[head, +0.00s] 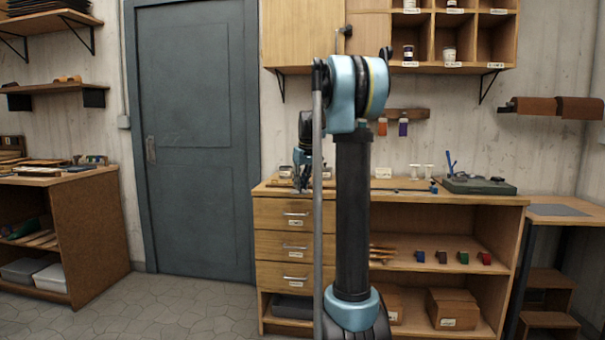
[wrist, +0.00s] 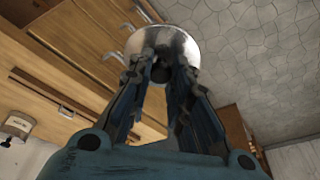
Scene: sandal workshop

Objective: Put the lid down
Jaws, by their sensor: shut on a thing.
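The lid (wrist: 182,45) is a round, shiny metal disc with a dark knob in its middle, at the top centre of the wrist view. My gripper (wrist: 161,72) has its fingers closed on the knob, with the lid just beyond the fingertips. In the head view my gripper (head: 303,172) is small and dark, hanging in front of the left end of the workbench (head: 400,200). The lid cannot be made out there. Small jars (head: 285,172) stand at that end of the bench, partly hidden by my arm.
Drawers (head: 295,213) with bar handles are under the bench's left end. A dark green mat or box (head: 478,185) lies at its right end, with small white cups (head: 421,171) between. A wall cabinet (head: 455,35) hangs above. Floor (head: 190,300) is clear at left.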

